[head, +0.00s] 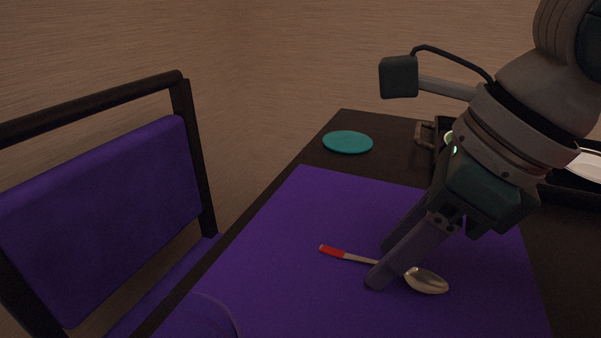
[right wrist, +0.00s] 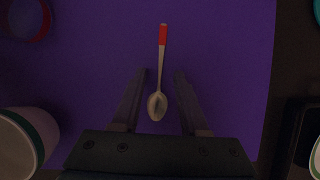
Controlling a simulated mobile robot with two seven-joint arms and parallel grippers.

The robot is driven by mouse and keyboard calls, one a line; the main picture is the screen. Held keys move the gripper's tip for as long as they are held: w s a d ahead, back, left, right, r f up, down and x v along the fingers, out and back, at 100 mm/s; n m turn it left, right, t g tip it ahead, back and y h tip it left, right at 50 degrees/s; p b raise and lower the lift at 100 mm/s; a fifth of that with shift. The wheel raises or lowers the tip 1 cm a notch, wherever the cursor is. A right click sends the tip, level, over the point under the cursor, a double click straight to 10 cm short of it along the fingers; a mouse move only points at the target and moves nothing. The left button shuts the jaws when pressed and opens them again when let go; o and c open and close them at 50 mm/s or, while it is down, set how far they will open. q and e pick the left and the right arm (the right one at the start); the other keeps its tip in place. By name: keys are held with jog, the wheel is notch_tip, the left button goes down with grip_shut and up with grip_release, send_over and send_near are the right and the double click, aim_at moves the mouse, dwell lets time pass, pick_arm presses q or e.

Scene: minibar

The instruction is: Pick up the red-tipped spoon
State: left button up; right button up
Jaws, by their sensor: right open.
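A metal spoon with a red-tipped handle (head: 333,251) lies on the purple mat (head: 300,215), its bowl to the right in the head view. My right gripper (head: 380,264) is open over the spoon, one finger hiding part of the handle. In the right wrist view the spoon (right wrist: 158,104) lies between the two open fingers, bowl toward the palm and red tip pointing away. The right gripper (right wrist: 160,74) holds nothing. My left gripper is not in view.
A teal disc (head: 347,142) lies on the dark table behind the mat. A dark tray (head: 570,195) with dishes is at the right. A purple chair (head: 110,215) stands at the left. In the right wrist view, a cup (right wrist: 22,140) stands at lower left.

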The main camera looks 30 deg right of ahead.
jog(key=shift+c, duration=0.4)
grip_shut()
